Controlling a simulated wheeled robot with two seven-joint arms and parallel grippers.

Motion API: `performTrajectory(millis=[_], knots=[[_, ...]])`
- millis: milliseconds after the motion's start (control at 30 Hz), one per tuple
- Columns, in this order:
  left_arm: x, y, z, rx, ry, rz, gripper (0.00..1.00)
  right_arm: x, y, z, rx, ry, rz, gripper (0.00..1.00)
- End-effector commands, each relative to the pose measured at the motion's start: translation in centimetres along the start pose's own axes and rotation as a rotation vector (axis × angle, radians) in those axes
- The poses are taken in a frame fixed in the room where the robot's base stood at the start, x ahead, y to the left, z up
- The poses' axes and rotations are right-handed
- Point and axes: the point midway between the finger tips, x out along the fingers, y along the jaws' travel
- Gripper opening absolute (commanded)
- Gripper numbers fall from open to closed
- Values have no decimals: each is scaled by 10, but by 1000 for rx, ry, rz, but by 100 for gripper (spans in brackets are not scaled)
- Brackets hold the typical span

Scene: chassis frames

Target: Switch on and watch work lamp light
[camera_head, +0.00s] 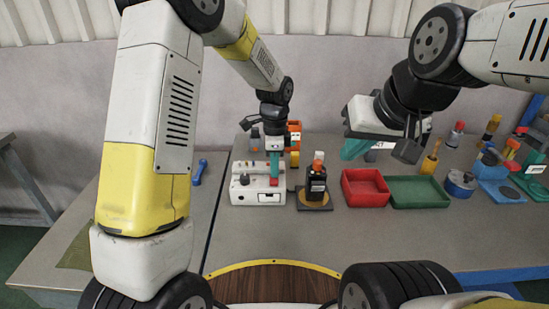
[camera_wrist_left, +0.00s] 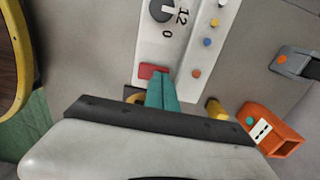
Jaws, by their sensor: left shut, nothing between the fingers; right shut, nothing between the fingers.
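A white control box (camera_head: 248,196) stands on the bench, left of centre. In the left wrist view the box (camera_wrist_left: 190,35) shows a dark dial (camera_wrist_left: 161,10) with the marks 0, 1 and 2, a row of small coloured dots and a red button (camera_wrist_left: 153,71). My left gripper (camera_head: 275,177) is shut and empty, its teal fingertips pointing down at the red button; they also show in the left wrist view (camera_wrist_left: 162,88). I cannot tell if they touch it. My right gripper (camera_head: 355,149) is shut and empty, raised above the bench. I cannot identify a lamp.
A dark bottle (camera_head: 317,184) stands on a mat right of the box. A red tray (camera_head: 367,188) and green tray (camera_head: 418,192) lie farther right. An orange holder (camera_head: 294,135) stands behind the box. The front bench is clear.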

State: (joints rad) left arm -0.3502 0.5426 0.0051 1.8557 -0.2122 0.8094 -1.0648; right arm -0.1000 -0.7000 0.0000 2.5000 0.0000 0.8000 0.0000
Motion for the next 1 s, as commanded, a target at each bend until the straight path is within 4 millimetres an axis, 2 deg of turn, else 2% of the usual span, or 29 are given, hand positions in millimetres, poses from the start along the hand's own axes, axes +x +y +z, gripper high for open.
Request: performTrajectory(millis=[467, 1000], knots=[[5, 0, 0, 0, -2, 45, 0, 0, 0, 0, 0, 0, 0, 0], [0, 15, 0, 0, -3, 44, 0, 0, 0, 0, 0, 0, 0, 0]])
